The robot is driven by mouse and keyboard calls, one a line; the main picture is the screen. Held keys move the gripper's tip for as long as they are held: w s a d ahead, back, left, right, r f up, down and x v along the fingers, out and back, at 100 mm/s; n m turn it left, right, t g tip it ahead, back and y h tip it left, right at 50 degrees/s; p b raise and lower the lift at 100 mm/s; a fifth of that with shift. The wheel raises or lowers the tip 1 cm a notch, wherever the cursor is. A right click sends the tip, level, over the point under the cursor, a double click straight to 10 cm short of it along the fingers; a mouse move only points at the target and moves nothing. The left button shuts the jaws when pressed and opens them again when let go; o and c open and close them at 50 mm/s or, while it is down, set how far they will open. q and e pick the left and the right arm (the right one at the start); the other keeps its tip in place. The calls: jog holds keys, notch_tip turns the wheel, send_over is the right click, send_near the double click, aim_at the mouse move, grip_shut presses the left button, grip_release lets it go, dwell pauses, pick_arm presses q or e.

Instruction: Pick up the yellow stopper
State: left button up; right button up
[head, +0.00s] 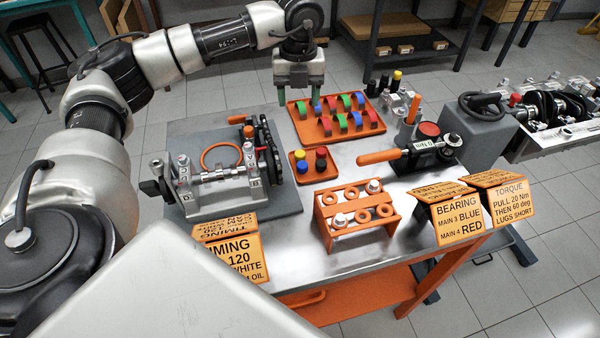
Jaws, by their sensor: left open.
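A small yellow stopper (299,154) stands at the back left of a small orange tray (294,177) near the middle of the table. Red and blue stoppers (321,152) stand close beside it in the same tray. A second yellow-topped piece (397,75) stands among dark bottles at the back right; I cannot tell what it is. My left gripper (299,94) points down with its green fingers apart and nothing seen between them. It is behind the small tray, by the back left corner of the larger orange tray. My right gripper is not in view.
The larger orange tray (310,134) holds several coloured half rings. An engine block (215,178) is on a grey mat at left. An orange rack (327,222) stands in front, and an orange-handled torque wrench (395,154) lies at right. Orange sign cards line the front edge.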

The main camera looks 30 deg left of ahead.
pick_arm(q)
jog(key=b, duration=0.2)
send_over(300, 153)
notch_tip(300, 153, down, 5)
jog(key=f, duration=0.4)
jog(key=shift+w+a+f, duration=0.2)
jog(key=shift+a+f, duration=0.1)
jog(key=shift+f, duration=0.05)
jog(key=shift+s+d+f, duration=0.1)
jog(key=shift+d+f, duration=0.05)
jog(key=shift+f, duration=1.4)
jog(key=shift+s+d+f, duration=0.1)
jog(key=shift+d+f, duration=0.05)
jog(key=shift+f, duration=1.35)
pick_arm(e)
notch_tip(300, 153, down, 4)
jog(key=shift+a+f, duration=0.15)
pick_arm(q)
jog(key=shift+c, duration=0.4)
grip_shut()
